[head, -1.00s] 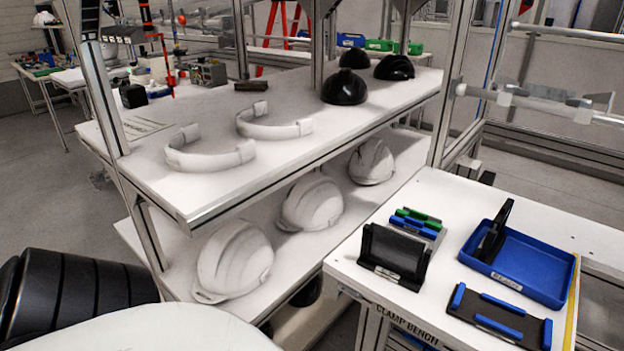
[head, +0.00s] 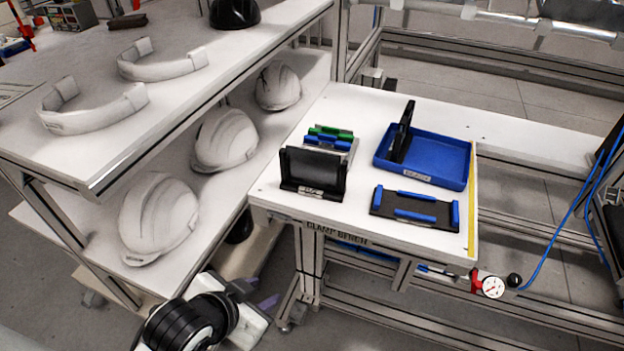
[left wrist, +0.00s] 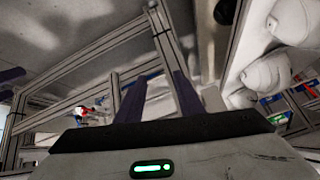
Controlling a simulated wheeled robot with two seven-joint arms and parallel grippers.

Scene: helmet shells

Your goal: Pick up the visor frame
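Two white U-shaped bands, which look like visor frames, lie apart on the upper shelf at the upper left of the head view: a nearer visor frame (head: 92,112) and a farther visor frame (head: 163,62). My left gripper (head: 257,293) is low at the bottom of the head view, below the shelves and left of the bench, well away from both bands. In the left wrist view its two purple fingers (left wrist: 158,95) stand apart with nothing between them. My right gripper is not in view.
White helmet shells (head: 158,218) stand on the lower shelf, and a black shell (head: 234,12) is on the upper shelf (head: 130,150). The clamp bench (head: 350,105) holds a black fixture (head: 313,172), a blue tray (head: 455,160) and a black-and-blue plate (head: 415,208). A gauge (head: 493,287) sits below.

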